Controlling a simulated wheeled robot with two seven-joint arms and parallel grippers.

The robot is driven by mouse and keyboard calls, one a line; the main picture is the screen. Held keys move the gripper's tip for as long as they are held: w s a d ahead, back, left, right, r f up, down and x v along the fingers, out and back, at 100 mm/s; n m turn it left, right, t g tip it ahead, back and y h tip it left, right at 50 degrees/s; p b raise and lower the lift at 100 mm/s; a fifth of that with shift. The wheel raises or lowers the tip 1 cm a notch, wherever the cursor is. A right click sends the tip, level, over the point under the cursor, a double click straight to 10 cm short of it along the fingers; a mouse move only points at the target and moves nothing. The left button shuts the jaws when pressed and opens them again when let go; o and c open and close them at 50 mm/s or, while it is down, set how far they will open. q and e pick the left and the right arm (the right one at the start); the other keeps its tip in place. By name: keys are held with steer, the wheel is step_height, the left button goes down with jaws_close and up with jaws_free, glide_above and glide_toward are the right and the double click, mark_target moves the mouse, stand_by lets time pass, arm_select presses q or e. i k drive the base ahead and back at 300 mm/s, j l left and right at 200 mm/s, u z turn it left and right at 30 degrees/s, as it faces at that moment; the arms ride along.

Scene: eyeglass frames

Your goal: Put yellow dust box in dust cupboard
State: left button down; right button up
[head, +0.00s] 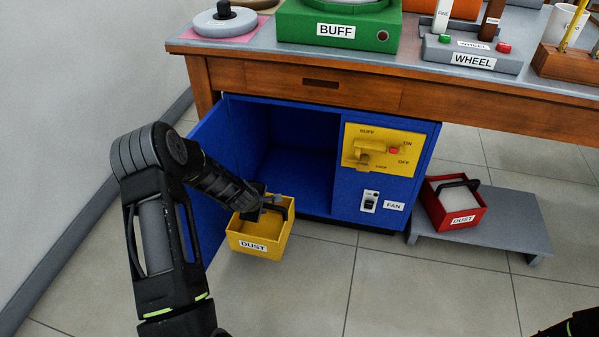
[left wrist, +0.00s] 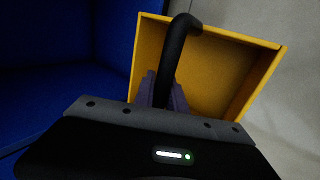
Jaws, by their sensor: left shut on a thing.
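The yellow dust box (head: 257,243), labelled DUST, hangs from my left gripper (head: 270,205) in front of the cupboard's opening. My left gripper is shut on the box's black handle; the handle (left wrist: 176,60) also shows between the fingers in the left wrist view. The box looks empty inside (left wrist: 215,70). The blue dust cupboard (head: 348,213) stands under the bench. Its door (head: 207,190) is swung open to the left, partly hidden by my arm, and its compartment (head: 297,160) looks empty. Of my right arm, only a dark part shows at the lower right corner.
A red dust box (head: 452,207) with pale contents sits on a low grey platform (head: 500,225) right of the cupboard. A yellow switch panel (head: 380,150) and a fan switch (head: 369,201) are on the cupboard front. The wooden bench (head: 400,103) overhangs the cupboard.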

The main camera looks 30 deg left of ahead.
mark_target(286, 187)
steer(key=i+j+z, duration=0.1)
steer(key=i+j, duration=0.7)
steer(key=i, duration=0.1)
